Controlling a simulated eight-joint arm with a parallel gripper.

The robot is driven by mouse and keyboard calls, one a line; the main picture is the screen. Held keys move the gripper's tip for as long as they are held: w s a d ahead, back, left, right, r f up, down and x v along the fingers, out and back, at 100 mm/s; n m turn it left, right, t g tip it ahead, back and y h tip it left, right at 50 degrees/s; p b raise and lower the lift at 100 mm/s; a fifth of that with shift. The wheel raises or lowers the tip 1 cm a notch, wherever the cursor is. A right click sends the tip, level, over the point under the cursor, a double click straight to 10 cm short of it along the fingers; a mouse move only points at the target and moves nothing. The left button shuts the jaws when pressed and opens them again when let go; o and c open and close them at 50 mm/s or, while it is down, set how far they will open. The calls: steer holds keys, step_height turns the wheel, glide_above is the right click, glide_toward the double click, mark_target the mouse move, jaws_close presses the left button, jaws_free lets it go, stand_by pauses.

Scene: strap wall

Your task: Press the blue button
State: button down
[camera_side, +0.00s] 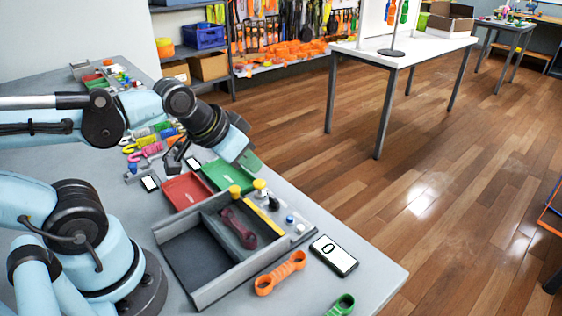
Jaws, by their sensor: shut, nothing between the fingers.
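A small blue button (290,218) sits on the grey panel along the right side of the drawer box, near the table's right edge. A small white knob (300,228) is just beside it. My gripper (174,158) is a dark shape under my wrist, above the table and up and left of the blue button, well apart from it. It is shut and empty. Its fingertips are small and partly lost against the things behind.
The grey box (190,262) has an open compartment and a dark red wrench-like part (238,228). Red (186,191) and green (222,173) trays lie behind it. An orange part (280,273) and a phone-like display (334,255) lie in front.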

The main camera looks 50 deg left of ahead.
steer(key=shift+w+f, duration=0.1)
stand_by(0.6)
steer(key=g+h, duration=0.1)
steer(key=h, duration=0.6)
glide_above(290, 219)
steer(key=a, duration=0.1)
steer(key=shift+a+f+m, duration=0.1)
steer(key=shift+f+m, duration=0.3)
steer(key=shift+f, duration=4.4)
steer(key=shift+f, duration=0.15)
steer(key=shift+f, duration=0.25)
steer(key=shift+r, duration=0.1)
